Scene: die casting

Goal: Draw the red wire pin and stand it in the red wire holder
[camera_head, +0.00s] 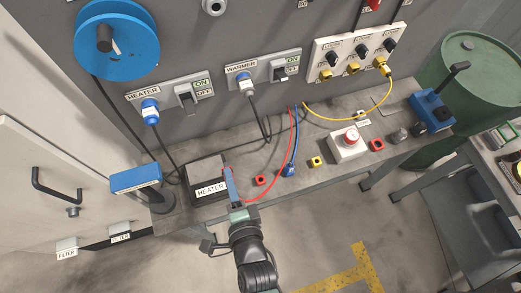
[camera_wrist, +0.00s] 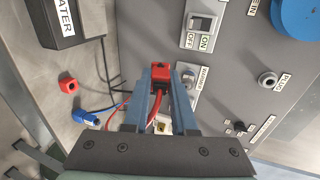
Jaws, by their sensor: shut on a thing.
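My gripper (camera_head: 229,172) is shut on the red wire pin, a red block with a red wire trailing from it; the pin (camera_wrist: 160,71) shows between the blue-grey fingertips (camera_wrist: 161,88) in the wrist view. The red wire (camera_head: 278,178) curves from the wall down to my gripper. The small red wire holder (camera_head: 261,181) sits on the bench to the right of my gripper, apart from it. The holder also shows at the left in the wrist view (camera_wrist: 68,86), and it looks empty. The pin is held clear of the holder, near the HEATER box.
The black HEATER box (camera_head: 205,168) is beside my gripper. A blue holder with a blue plug (camera_head: 289,170), a yellow holder (camera_head: 316,161), the stop button box (camera_head: 348,145) and another red square piece (camera_head: 377,145) line the bench. A yellow cable (camera_head: 350,119) hangs behind.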

